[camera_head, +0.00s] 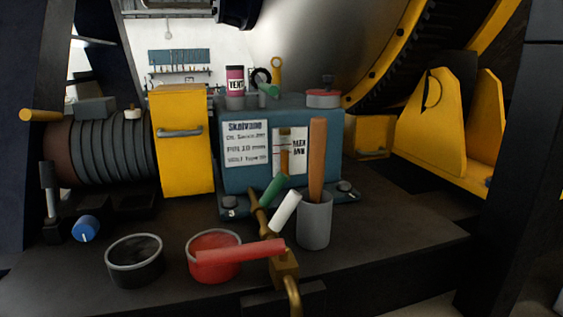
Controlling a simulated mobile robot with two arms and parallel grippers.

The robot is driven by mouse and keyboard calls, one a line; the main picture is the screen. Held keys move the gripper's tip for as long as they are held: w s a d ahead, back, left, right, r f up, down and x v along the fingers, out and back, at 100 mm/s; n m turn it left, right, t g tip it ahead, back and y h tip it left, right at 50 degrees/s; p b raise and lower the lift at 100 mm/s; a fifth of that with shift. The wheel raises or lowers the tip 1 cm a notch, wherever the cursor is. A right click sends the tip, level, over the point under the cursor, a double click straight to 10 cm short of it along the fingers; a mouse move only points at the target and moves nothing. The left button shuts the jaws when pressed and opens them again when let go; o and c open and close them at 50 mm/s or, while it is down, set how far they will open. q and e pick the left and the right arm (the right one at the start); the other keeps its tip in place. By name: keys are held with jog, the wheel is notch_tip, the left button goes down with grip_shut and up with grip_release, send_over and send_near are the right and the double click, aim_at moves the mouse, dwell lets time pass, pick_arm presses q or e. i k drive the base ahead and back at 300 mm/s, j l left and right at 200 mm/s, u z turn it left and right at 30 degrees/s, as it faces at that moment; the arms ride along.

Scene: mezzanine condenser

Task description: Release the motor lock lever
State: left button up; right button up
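A dark finned motor (100,150) lies on its side at the left of the bench. Several handles are in view, and I cannot tell which is the motor lock lever. A long red handle (240,251) sticks out to the left from a brass fitting (284,266) at the front. A yellow handle (40,115) is at the upper left of the motor. A grey upright bar (49,196) stands left of the motor. A wooden-coloured shaft (317,160) rises from a grey cup (314,222). Neither of my grippers is in view.
A yellow box (183,145) and a blue labelled gearbox (285,115) stand right of the motor. A black bowl (135,262), a red bowl (213,272) and a blue knob (86,229) are in front. The bench top (395,235) is clear at the right.

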aim_at(47, 168)
jog(key=u, duration=1.4)
jog(key=i+j+z, duration=0.35)
jog(key=j, duration=0.4)
jog(key=i, duration=0.1)
